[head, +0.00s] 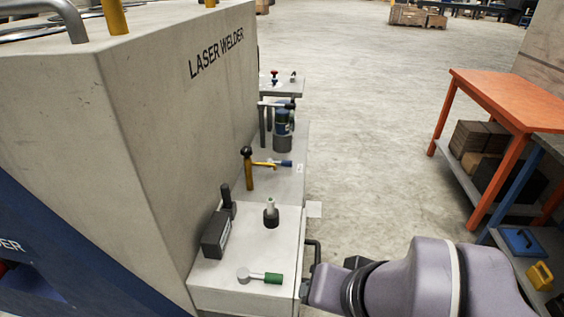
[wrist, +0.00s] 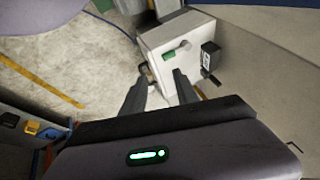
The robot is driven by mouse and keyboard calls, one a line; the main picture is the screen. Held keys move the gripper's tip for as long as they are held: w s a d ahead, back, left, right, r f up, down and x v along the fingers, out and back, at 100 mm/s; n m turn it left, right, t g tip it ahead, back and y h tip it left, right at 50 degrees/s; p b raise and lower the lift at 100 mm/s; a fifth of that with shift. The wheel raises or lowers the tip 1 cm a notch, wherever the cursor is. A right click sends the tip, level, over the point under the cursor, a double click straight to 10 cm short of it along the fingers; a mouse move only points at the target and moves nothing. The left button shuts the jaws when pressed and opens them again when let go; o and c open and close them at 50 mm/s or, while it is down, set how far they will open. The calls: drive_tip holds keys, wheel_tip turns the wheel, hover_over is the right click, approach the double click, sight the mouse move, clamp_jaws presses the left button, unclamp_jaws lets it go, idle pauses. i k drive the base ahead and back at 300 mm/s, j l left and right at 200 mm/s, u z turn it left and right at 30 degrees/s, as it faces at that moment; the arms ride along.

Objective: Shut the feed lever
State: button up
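A lever with a green grip and a round pale hub (head: 262,277) lies flat on top of a white cabinet (head: 235,298), its grip pointing right. It also shows in the wrist view as the green-gripped lever (wrist: 175,51). Farther back is a yellow lever with a blue grip (head: 272,163). I cannot read which is the feed lever. My gripper (wrist: 160,78) is open and empty, with its fingers pointing towards the cabinet, apart from the green-gripped lever.
A black box (head: 216,235) stands on the cabinet, left of the green-gripped lever. The large laser welder (head: 170,90) walls off the left side. An orange table (head: 505,92) stands at the right. Open concrete floor lies between.

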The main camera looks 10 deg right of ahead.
sight(284, 163)
drive_tip(key=l+u, duration=0.35)
drive_tip(key=l, duration=0.85)
drive_tip(key=i+l+u, duration=0.2)
drive_tip(key=i+l, duration=0.15)
drive_tip(key=i+l+u, duration=0.2)
drive_tip(key=i+l, duration=0.2)
drive_tip(key=i+l+u, duration=0.2)
drive_tip(key=i+l, duration=0.15)
drive_tip(key=i+l+u, duration=0.2)
drive_tip(key=l, duration=0.4)
drive_tip(key=i+u, duration=0.15)
drive_tip(key=i, duration=0.3)
